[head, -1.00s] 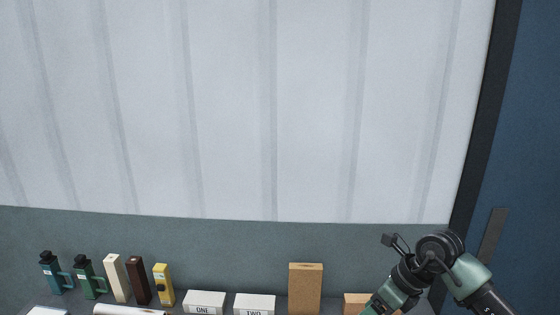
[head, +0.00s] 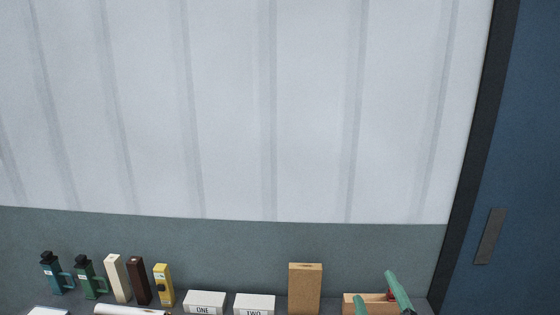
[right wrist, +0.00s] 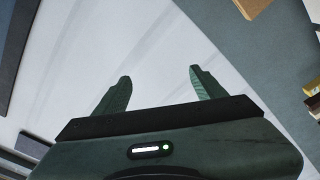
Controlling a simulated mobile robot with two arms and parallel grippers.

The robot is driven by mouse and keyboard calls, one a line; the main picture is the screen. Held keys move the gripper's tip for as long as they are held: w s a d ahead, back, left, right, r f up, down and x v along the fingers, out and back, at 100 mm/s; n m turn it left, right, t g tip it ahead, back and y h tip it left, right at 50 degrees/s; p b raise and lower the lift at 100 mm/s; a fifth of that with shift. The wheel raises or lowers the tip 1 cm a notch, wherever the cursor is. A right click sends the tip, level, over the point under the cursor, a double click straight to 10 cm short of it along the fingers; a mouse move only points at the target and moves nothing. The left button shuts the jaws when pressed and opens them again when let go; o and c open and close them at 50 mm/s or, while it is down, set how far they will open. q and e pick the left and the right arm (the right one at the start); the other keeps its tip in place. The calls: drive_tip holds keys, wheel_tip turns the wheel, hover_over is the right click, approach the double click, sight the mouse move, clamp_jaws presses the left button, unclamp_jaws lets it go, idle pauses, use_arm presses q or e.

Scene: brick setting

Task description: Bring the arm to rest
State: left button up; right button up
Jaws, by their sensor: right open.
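My right gripper (head: 375,287) shows at the bottom right of the head view as two green fingers, spread apart. They stand in front of a low wooden box (head: 353,300) and hide part of it. In the right wrist view my right gripper (right wrist: 160,75) is open, with nothing between its fingers and the pale striped wall behind them. The rest of the right arm is out of the head view. My left gripper is in neither view.
A shelf along the bottom holds a blue bottle (head: 52,274), a green bottle (head: 88,278), cream, brown and yellow upright boxes (head: 164,284), white boxes ONE (head: 205,299) and TWO (head: 254,303), and a tall tan box (head: 305,288). A dark post (head: 475,140) stands at right.

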drive_tip(key=s+d+f+m+g+h, duration=0.1)
drive_tip(key=s+d+f+m+g, duration=0.15)
drive_tip(key=s+f+g, duration=0.4)
drive_tip(key=s+d+f+m+g+h, duration=0.15)
drive_tip(key=s+f+m, duration=0.25)
drive_tip(key=f, duration=0.5)
drive_tip(key=s+a+f+m+g+y, duration=0.1)
drive_tip(key=s+a+f+g, duration=0.1)
drive_tip(key=s+f+g, duration=0.45)
drive_tip(key=s+a+f+m+g+y, duration=0.1)
drive_tip(key=s+f, duration=0.2)
drive_tip(key=s, duration=0.7)
wheel_tip(320, 180, down, 37)
drive_tip(key=s+g+b, duration=0.1)
drive_tip(key=s+b, duration=0.1)
drive_tip(key=b, duration=1)
drive_tip(key=s+d+f+b, duration=0.1)
drive_tip(key=s+f+b, duration=0.2)
drive_tip(key=s+f, duration=0.2)
drive_tip(key=s+d+f+g+b, duration=0.1)
drive_tip(key=s+f+b, duration=0.2)
drive_tip(key=f, duration=0.9)
drive_tip(key=s+d+f+b, duration=0.1)
drive_tip(key=s+f+b, duration=0.3)
drive_tip(key=s+f, duration=0.4)
drive_tip(key=shift+s+f, duration=0.35)
drive_tip(key=shift+s, duration=0.1)
